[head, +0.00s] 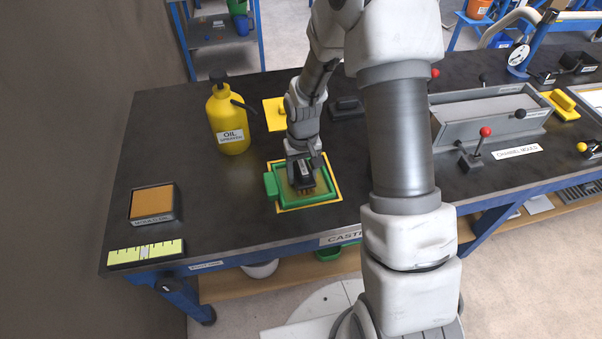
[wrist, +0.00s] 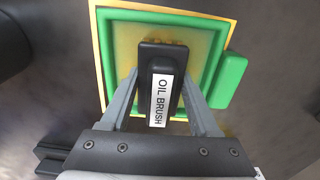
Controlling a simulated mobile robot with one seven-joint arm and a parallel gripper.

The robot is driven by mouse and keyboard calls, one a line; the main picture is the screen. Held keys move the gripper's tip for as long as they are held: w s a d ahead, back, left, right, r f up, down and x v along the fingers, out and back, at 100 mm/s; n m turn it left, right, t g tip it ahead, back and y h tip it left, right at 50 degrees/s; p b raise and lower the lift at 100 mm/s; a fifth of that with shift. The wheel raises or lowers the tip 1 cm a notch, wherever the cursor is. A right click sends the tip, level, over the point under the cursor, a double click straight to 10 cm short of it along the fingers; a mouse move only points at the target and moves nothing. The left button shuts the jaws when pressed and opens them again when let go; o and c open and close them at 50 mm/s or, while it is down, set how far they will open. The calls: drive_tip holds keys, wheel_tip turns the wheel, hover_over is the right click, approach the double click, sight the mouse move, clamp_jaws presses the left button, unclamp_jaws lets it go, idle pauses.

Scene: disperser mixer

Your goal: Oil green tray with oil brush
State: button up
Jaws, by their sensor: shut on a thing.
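The green tray (head: 328,198) lies inside a yellow square outline on the dark bench, with its green side tab at the left in the head view. In the wrist view the green tray (wrist: 218,36) shows a yellowish inner floor. My gripper (head: 302,172) is over the tray, shut on the black oil brush (head: 304,178). In the wrist view the oil brush (wrist: 163,62), with its white "OIL BRUSH" label, sits between the fingers of my gripper (wrist: 160,80). The brush is over the tray floor; its bristles look at or close to it, but contact cannot be told.
A yellow oil sprayer bottle (head: 228,120) stands behind and left of the tray. A mould oil box (head: 153,203) and a yellow-green scale (head: 146,252) lie at the left. The bench between box and tray is clear.

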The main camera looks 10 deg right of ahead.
drive_tip(key=shift+d, duration=1.1)
drive_tip(key=shift+a, duration=1.45)
drive_tip(key=shift+d, duration=1.45)
drive_tip(key=shift+s+a+b, duration=0.1)
drive_tip(key=shift+a+b, duration=0.65)
drive_tip(key=shift+a, duration=0.7)
drive_tip(key=shift+d, duration=1.4)
drive_tip(key=shift+f, duration=0.1)
